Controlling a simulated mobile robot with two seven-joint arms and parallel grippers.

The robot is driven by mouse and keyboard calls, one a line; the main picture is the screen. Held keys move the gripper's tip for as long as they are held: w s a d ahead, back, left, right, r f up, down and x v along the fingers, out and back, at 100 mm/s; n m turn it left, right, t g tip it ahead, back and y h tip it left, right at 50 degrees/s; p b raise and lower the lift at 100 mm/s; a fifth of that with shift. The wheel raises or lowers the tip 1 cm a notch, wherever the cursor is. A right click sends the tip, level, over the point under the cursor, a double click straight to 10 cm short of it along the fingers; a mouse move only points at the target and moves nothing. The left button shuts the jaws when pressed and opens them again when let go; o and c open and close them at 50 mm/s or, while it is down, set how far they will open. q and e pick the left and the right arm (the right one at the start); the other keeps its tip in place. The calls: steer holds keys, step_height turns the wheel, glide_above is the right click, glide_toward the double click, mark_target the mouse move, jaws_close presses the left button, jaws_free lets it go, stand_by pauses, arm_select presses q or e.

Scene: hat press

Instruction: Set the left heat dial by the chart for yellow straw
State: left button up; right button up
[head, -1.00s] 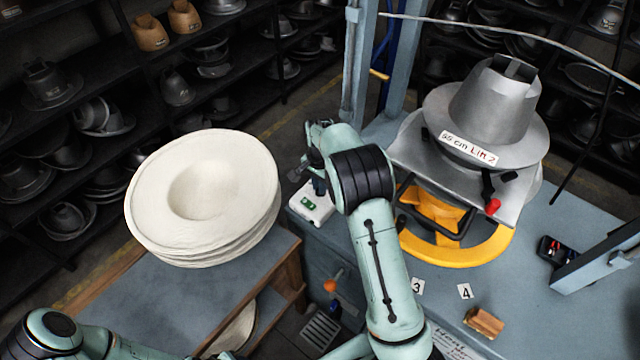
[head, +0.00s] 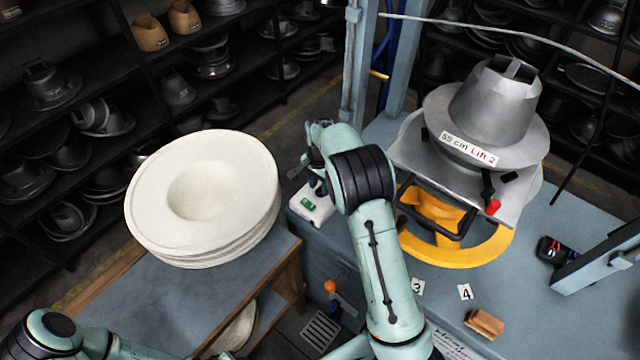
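My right arm reaches up the middle of the head view, and its gripper (head: 302,168) is over a white box (head: 311,207) with a green switch on the left edge of the blue press table. The fingers are small and dark, partly hidden by the wrist, so their opening cannot be told.
A stack of cream hat bodies (head: 205,195) stands on a cart at left. The metal press block (head: 492,112), labelled "55 cm Lift 2", sits over a yellow ring (head: 465,252).

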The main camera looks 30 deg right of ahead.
mark_target(320, 188)
step_height(320, 188, up, 13)
stand_by(0.3)
stand_by(0.5)
